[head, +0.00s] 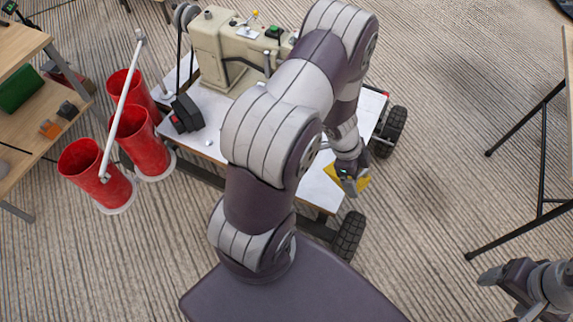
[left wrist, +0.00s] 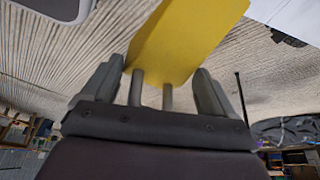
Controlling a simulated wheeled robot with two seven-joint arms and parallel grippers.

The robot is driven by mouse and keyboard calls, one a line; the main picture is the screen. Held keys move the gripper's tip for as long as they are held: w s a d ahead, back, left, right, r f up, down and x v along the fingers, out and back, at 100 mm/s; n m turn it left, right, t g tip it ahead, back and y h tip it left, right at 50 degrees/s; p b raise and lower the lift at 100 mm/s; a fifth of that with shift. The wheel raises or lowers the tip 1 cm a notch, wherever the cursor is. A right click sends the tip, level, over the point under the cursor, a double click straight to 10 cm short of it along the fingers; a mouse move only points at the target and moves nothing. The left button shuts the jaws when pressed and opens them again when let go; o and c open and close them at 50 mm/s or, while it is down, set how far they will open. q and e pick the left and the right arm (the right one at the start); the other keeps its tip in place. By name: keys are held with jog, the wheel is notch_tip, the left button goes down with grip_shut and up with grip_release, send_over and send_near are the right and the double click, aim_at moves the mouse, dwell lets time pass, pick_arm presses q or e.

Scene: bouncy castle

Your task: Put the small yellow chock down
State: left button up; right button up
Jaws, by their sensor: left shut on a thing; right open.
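The small yellow chock (head: 361,179) is at my left gripper (head: 350,184), near the front right edge of the white-topped cart (head: 321,188) in the head view. My left gripper is shut on it. In the left wrist view the yellow chock (left wrist: 188,40) rises above the fingers of the left gripper (left wrist: 153,88), and its far end runs out of the picture. I cannot tell whether the chock touches anything below. My right gripper (head: 499,274) is open and empty at the lower right, over the carpet. My left arm hides much of the cart top.
A cream sewing machine (head: 211,42) and a black and red tool (head: 185,113) stand on the cart. The cart has black wheels (head: 348,236). Red tubes (head: 97,172) stand at left beside a shelf (head: 22,50). Table legs (head: 541,150) stand at right. The carpet between is clear.

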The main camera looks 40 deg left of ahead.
pick_arm(q)
jog(key=shift+s+a+f, duration=0.1)
jog(key=shift+s+f, duration=0.1)
jog(key=shift+s, duration=0.15)
jog(key=b, duration=0.3)
send_over(318, 177)
notch_tip(318, 177, down, 7)
notch_tip(318, 177, down, 4)
jog(key=shift+f+b, duration=0.2)
jog(key=shift+b, duration=0.9)
jog(key=shift+r, duration=0.1)
jog(key=o, duration=1.1)
jog(key=shift+o, duration=0.2)
jog(key=p+v, duration=0.6)
jog(key=v, duration=0.6)
jog(key=w+d+r+n+t+y, duration=0.3)
jog(key=w+r+n+y, duration=0.15)
jog(key=w+r, duration=0.4)
jog(key=s+d+r+n+g, duration=0.1)
jog(key=s+d+r+n, duration=0.3)
jog(key=s+d, duration=0.3)
jog(key=s+d+r+n+g, duration=0.2)
jog(key=s+d+r+n, duration=0.2)
jog(key=s, duration=0.5)
notch_tip(318, 177, up, 2)
jog(key=d, duration=0.2)
jog(key=shift+s+d+n+h, duration=0.3)
jog(key=shift+d+n+h, duration=0.05)
jog(key=shift+d, duration=0.05)
